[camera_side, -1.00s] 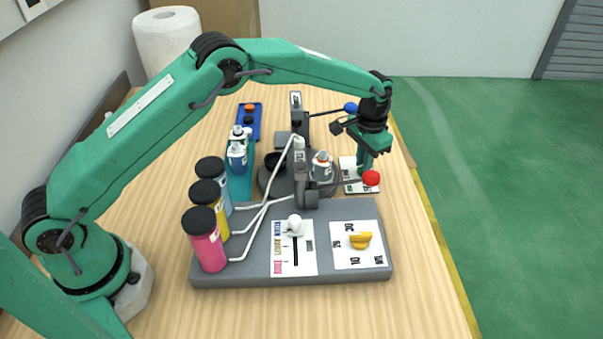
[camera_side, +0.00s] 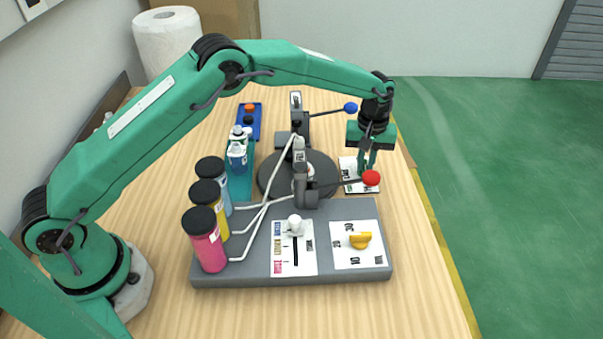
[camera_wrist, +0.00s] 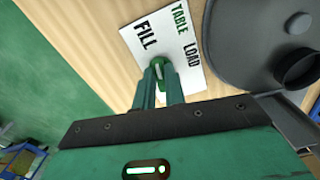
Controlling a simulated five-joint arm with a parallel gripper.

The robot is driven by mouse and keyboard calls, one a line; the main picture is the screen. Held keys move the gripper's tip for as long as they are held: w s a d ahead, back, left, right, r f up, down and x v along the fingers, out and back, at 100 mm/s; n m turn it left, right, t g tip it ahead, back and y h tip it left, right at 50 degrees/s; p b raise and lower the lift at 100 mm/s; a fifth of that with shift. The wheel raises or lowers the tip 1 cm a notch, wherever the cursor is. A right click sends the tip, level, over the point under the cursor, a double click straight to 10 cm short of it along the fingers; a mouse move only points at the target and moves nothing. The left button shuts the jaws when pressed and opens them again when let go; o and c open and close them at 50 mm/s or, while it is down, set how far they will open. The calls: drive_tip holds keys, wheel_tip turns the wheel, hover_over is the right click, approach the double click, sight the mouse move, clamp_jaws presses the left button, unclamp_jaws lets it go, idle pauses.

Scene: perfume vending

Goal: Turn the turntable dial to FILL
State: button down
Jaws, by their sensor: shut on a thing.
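The turntable dial is a small green knob (camera_wrist: 160,66) on a white card (camera_wrist: 181,75) printed TABLE, FILL and LOAD. My gripper (camera_wrist: 161,82) is shut on the knob, one finger on each side. The fingers partly hide the knob, and which word it points at is hard to read. In the side view my gripper (camera_side: 367,168) reaches down over the card (camera_side: 349,185), at the right of the grey round turntable (camera_side: 322,170).
Levers with a red ball (camera_side: 371,178) and a blue ball (camera_side: 350,108) stick out close to my gripper. A grey panel (camera_side: 210,279) in front carries a yellow knob (camera_side: 360,240) and a white slider (camera_side: 295,225). Several colored bottles stand at its left.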

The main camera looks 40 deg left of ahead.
sight(366, 165)
drive_tip(key=shift+w+r+n, duration=0.1)
drive_tip(key=shift+n, duration=0.9)
drive_tip(key=c, duration=1.5)
unclamp_jaws()
drive_tip(key=shift+o, duration=0.2)
wheel_tip(366, 165, up, 8)
drive_tip(key=shift+f, duration=0.25)
drive_tip(key=shift+r, duration=0.15)
